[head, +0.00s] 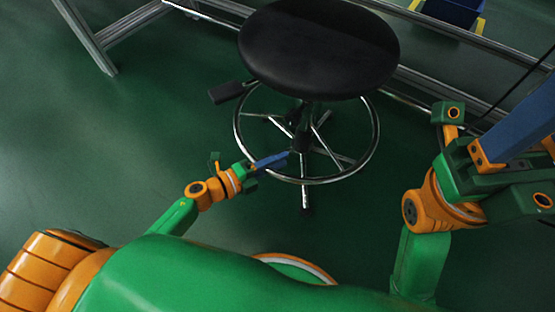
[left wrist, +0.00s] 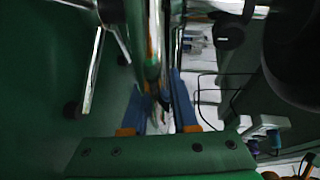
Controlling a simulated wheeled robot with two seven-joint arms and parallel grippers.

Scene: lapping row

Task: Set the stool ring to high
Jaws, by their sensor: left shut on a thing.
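A stool with a round black seat (head: 318,48) stands on the green floor. Its chrome foot ring (head: 350,171) circles the column (head: 302,138) below the seat, above the splayed legs. My left gripper (head: 270,161) is at the near left part of the ring, its blue fingers closed there. In the left wrist view a chrome tube of the ring (left wrist: 152,50) runs between the two blue fingers (left wrist: 162,105). My right gripper (head: 520,125) is at the right, away from the stool, its blue finger running out of frame; its opening is unclear.
A black lever or pad (head: 231,91) sticks out left under the seat. Aluminium frame legs (head: 90,40) stand at the upper left, and a rail runs behind the stool. A blue bin (head: 452,10) shows at the top right. The floor left of the stool is clear.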

